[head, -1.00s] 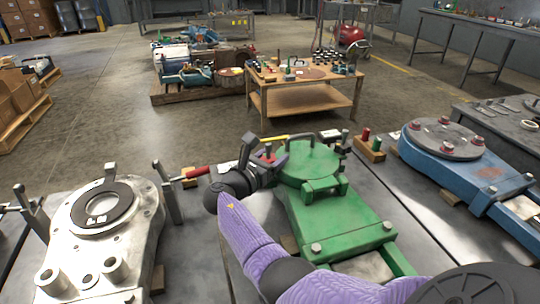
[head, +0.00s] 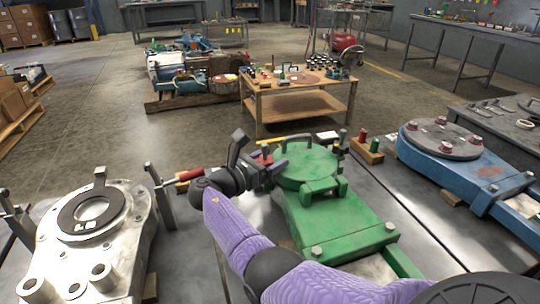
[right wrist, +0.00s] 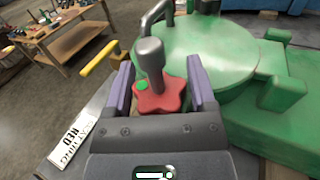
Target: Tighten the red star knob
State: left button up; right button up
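The red star knob (right wrist: 160,101) has rounded lobes and a green dot. In the right wrist view it sits between the two purple fingers of my right gripper (right wrist: 160,92), which appear to touch it on both sides. A grey post with a rounded head (right wrist: 150,57) stands at the knob and hides part of it. In the head view my right gripper (head: 270,166) is at the left edge of the round green fixture (head: 305,167), and the knob there is mostly hidden. My left gripper is not in view.
A yellow-handled lever (right wrist: 100,58) and a white label plate (right wrist: 75,145) lie left of the gripper. A silver housing (head: 130,245) stands to the left, a blue fixture (head: 450,160) to the right. Red and green pegs stand in a wooden block (head: 367,152).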

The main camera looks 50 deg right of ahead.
jog(key=shift+o, duration=1.1)
jog(key=a+p, duration=0.1)
jog(key=a, duration=0.6)
jog(key=shift+w+a, duration=0.25)
jog(key=shift+w, duration=0.1)
